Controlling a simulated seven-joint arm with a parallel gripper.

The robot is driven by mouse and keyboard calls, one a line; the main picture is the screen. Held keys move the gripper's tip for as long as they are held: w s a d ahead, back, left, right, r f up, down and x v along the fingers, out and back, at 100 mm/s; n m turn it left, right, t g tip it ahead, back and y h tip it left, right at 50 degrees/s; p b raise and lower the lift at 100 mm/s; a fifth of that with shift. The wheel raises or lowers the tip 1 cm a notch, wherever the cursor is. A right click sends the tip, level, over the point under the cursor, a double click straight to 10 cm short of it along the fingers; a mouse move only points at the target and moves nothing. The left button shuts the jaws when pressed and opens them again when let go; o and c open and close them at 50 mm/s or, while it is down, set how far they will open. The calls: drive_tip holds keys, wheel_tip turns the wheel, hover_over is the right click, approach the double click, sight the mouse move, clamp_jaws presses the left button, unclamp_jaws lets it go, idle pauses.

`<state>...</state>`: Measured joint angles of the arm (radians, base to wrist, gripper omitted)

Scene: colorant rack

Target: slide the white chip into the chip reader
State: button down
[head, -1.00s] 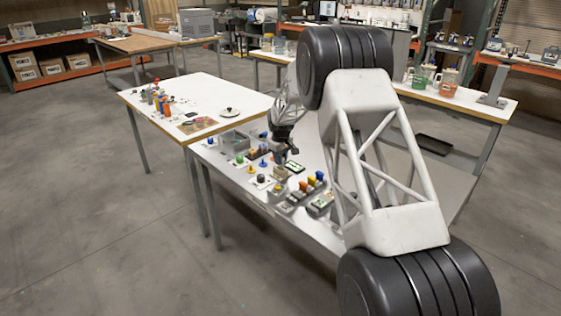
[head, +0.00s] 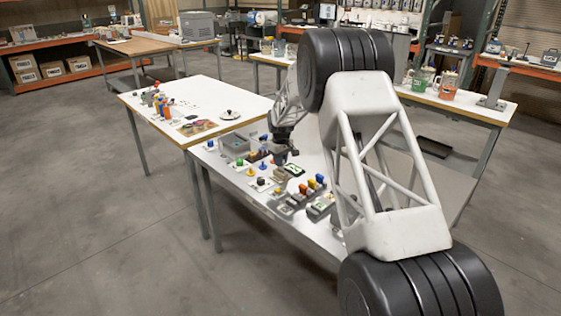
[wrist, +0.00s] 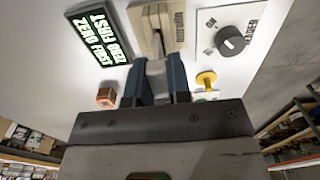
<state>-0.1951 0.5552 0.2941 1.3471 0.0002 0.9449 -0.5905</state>
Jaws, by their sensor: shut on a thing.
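My gripper (wrist: 157,78) points at the tabletop, its two blue fingers closed around a thin pale piece (wrist: 156,66), which looks like the white chip. The fingers hide most of it. Just beyond the fingertips is a beige block (wrist: 148,18) with a dark slot down its middle, which looks like the chip reader. The chip's end lies close to the block's near end; I cannot tell whether it is in the slot. In the head view my gripper (head: 281,156) is a dark shape low over the table, and the chip is too small to make out.
A black display with green letters (wrist: 102,33) is left of the block. A white panel with a dark knob (wrist: 230,40) is on its right. A yellow knob (wrist: 206,79) and an orange-brown cube (wrist: 106,97) flank the fingers. A grey bin (head: 235,143) stands farther back.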

sight(280, 169)
drive_tip(key=shift+f, duration=1.75)
idle(0.8)
drive_tip(key=shift+r, duration=0.3)
drive_tip(key=shift+r, duration=1.1)
drive_tip(key=shift+r, duration=0.25)
idle(0.5)
drive_tip(key=shift+f, duration=1.65)
idle(1.0)
drive_tip(key=shift+r, duration=0.2)
drive_tip(key=shift+r, duration=0.55)
